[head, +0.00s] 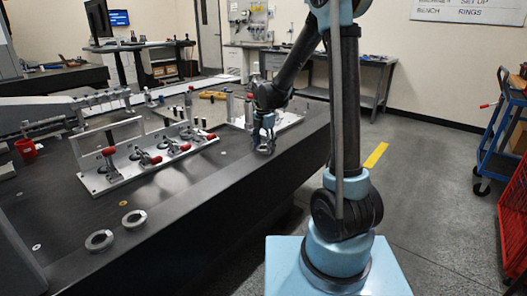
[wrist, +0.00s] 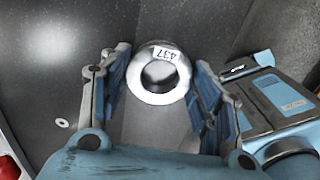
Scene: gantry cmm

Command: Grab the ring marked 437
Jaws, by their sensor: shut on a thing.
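A shiny silver ring (wrist: 137,74) with a white label reading 437, upside down in the picture, sits between the fingers of my gripper (wrist: 161,78) in the wrist view. The blue-padded fingers are shut on its left and right sides. In the head view my gripper (head: 265,142) points down over the right edge of the dark granite table (head: 200,190). The ring is too small to make out there. Two other grey rings, a nearer one (head: 90,243) and a farther one (head: 127,222), lie flat at the table's front left. Their marks cannot be read.
A fixture plate with red-tipped toggle clamps (head: 150,165) stands on the table left of my gripper. A red cup (head: 27,150) is at the far left. The table's front middle is clear. A blue cart (head: 500,140) stands right.

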